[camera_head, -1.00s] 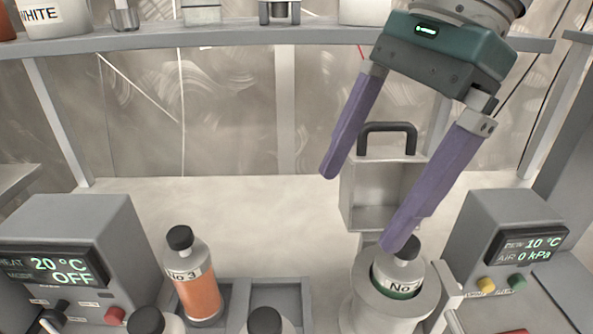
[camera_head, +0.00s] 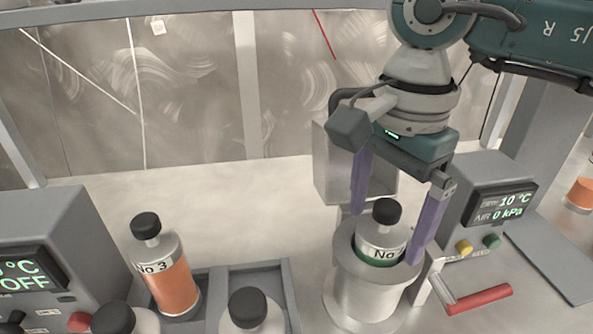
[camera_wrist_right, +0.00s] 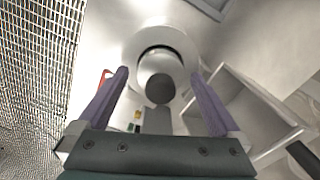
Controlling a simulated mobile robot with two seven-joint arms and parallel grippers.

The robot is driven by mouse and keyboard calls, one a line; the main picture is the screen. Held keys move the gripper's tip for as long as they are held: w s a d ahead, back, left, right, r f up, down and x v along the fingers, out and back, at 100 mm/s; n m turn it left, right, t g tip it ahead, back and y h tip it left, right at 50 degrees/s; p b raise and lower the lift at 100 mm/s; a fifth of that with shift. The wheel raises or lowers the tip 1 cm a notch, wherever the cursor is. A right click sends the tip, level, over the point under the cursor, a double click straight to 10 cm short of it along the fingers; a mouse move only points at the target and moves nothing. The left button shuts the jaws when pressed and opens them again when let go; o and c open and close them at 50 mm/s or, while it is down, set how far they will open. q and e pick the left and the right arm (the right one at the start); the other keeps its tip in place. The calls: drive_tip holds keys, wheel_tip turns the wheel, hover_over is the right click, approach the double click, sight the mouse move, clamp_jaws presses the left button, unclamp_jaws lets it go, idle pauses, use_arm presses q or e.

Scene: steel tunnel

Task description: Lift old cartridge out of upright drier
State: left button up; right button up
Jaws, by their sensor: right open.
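The old cartridge (camera_head: 382,233), with a black cap, a white "No" label and green contents low down, stands upright in the round, pale upright drier (camera_head: 362,297). Its lower part is hidden inside the drier. My right gripper (camera_head: 385,237) is open, with one purple finger on each side of the cartridge. In the right wrist view the cartridge (camera_wrist_right: 160,64) lies between the spread fingertips (camera_wrist_right: 160,73), with gaps visible on both sides. The drier's rim (camera_wrist_right: 138,42) circles it there. My left gripper is not in view.
A grey open box (camera_head: 329,170) stands just behind the drier. A control unit (camera_head: 480,235) reading 10 °C and 0 kPa is on its right, with a red handle (camera_head: 478,299) in front. A No 3 orange bottle (camera_head: 165,272) stands in a grey rack (camera_head: 284,285) to the left.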

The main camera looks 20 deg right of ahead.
drive_tip(key=shift+f, duration=0.15)
drive_tip(key=shift+c, duration=0.2)
clamp_jaws()
idle(0.5)
